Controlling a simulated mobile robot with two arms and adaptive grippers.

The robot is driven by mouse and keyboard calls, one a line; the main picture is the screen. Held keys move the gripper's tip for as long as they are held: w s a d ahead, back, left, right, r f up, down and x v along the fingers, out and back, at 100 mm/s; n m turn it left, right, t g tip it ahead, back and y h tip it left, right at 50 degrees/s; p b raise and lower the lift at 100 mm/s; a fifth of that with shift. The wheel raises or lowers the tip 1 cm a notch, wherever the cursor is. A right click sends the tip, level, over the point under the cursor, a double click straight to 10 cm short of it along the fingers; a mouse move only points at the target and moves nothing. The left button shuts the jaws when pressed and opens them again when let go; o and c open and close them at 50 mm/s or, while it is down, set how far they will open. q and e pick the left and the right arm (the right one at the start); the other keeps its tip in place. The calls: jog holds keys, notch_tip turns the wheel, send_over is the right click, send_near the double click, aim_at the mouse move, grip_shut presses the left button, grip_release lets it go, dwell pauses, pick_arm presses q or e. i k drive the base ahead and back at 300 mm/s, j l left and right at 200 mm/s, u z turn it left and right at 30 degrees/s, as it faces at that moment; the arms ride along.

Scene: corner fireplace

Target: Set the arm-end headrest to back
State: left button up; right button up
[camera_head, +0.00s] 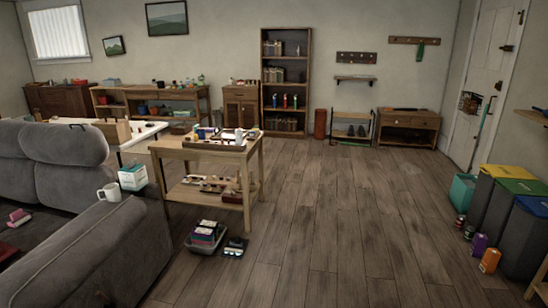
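A grey padded sofa fills the left side. Its end headrest (65,144) is the rounded cushion nearest the side table. It stands up above the seat back (62,184), and its exact tilt is hard to judge from here. A second headrest (12,134) is beside it, cut off by the left edge. The wide grey sofa arm (85,245) runs across the lower left foreground. Neither of my grippers can be made out in this view.
A white mug (110,192) and a white-and-teal box (132,177) are by the sofa arm. A wooden table (251,165) with loose items stands beside the sofa, with a grey bin (206,236) on the floor. Tall bins (520,240) stand at right. The central floor is clear.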

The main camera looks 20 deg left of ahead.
aim_at(61, 144)
jog(key=i+j+u, duration=0.2)
jog(key=i+u, duration=0.3)
jog(key=i, duration=0.35)
jog(key=i+l+u, duration=0.1)
jog(key=i+u, duration=0.35)
jog(key=i, duration=0.35)
